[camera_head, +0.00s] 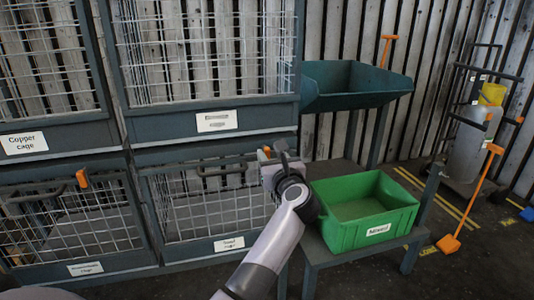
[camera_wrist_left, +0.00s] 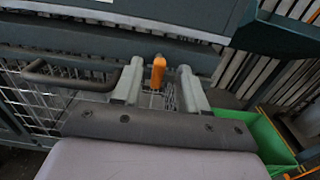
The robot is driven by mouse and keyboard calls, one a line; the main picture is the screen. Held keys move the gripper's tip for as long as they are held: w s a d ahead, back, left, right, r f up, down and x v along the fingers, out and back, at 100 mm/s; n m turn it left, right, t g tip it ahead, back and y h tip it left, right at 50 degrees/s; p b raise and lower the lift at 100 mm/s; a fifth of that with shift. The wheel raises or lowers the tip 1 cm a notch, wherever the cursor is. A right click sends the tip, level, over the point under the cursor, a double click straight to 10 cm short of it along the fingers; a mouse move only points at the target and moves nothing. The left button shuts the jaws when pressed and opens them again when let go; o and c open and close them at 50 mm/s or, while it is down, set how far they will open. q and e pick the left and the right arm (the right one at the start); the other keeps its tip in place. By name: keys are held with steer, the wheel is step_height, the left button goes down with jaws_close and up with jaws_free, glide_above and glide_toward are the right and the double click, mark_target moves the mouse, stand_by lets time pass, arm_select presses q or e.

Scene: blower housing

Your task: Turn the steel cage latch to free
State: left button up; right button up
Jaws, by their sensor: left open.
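The steel cage (camera_head: 205,205) is the lower wire cage in the middle of the head view. Its front label (camera_head: 229,244) is too blurred to read surely. Its orange latch (camera_head: 266,151) shows at the upper right of the cage front, partly hidden by my gripper. My left gripper (camera_head: 275,165) is at this latch. In the left wrist view the orange latch (camera_wrist_left: 157,72) stands upright between the two open fingers, with gaps visible on both sides. The cage's dark bar handle (camera_wrist_left: 70,77) is left of the fingers. My right gripper is out of view.
A green bin (camera_head: 365,210) stands on a low table just right of my left arm. A dark tray (camera_head: 355,85) is above it. The copper cage (camera_head: 50,70) and another lower cage (camera_head: 70,220) are at left. An orange-handled tool (camera_head: 470,200) leans at right.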

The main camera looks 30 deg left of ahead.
mark_target(268, 150)
arm_select(q)
steer(key=x, duration=0.3)
steer(key=shift+w+a, duration=0.2)
steer(key=shift+w+a+b, duration=0.3)
steer(key=shift+w+a, duration=0.05)
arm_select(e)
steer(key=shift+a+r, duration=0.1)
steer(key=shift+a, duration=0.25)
arm_select(q)
jaws_close()
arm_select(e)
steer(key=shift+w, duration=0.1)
